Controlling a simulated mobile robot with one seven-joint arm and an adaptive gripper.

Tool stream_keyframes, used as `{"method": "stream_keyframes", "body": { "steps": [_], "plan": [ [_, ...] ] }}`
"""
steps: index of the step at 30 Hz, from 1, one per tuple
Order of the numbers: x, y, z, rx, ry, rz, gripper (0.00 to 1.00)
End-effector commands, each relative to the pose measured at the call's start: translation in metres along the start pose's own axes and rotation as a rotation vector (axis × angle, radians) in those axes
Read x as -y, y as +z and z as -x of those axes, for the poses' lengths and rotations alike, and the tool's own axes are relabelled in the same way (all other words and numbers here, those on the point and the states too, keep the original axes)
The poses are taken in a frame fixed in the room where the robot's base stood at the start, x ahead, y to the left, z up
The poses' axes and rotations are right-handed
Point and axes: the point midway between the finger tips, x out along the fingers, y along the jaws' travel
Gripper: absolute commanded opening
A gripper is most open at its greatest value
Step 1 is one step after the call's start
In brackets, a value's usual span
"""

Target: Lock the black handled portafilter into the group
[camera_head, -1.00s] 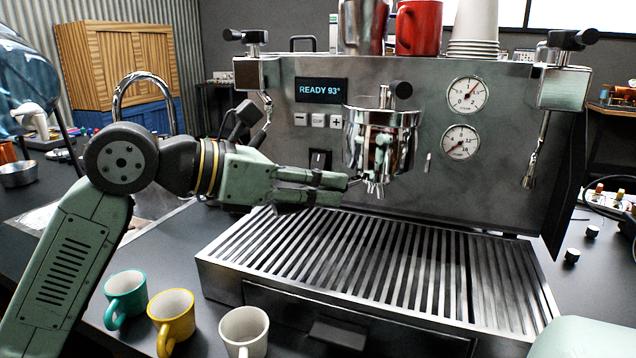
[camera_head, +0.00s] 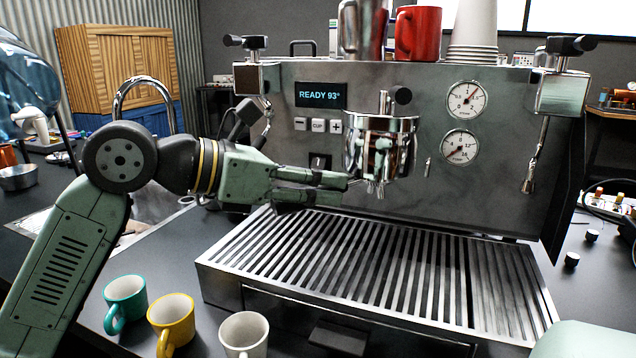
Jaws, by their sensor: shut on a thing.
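The chrome group (camera_head: 381,130) sits in the middle of the espresso machine's front. The portafilter's small chrome spouts (camera_head: 375,188) show just under it, so its head is at the group's underside. I cannot tell whether the head is seated or turned tight. My gripper (camera_head: 342,189) comes in level from the left, just left of the spouts. It is shut on the portafilter's handle, which the green fingers mostly hide.
The slatted drip tray (camera_head: 400,270) lies below and is empty. Teal (camera_head: 125,298), yellow (camera_head: 171,318) and white (camera_head: 244,332) cups stand at its front left. Steam wands hang at the left (camera_head: 268,120) and right (camera_head: 535,160). A red mug (camera_head: 418,32) stands on top.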

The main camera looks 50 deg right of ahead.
Motion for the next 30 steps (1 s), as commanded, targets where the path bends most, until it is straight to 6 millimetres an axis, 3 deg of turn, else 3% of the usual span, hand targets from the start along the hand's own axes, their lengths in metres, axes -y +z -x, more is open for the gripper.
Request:
{"method": "stream_keyframes", "body": {
  "steps": [30],
  "plan": [
    [0.0000,0.0071,0.0027,0.003,0.002,-0.001,0.00]
  ]
}}
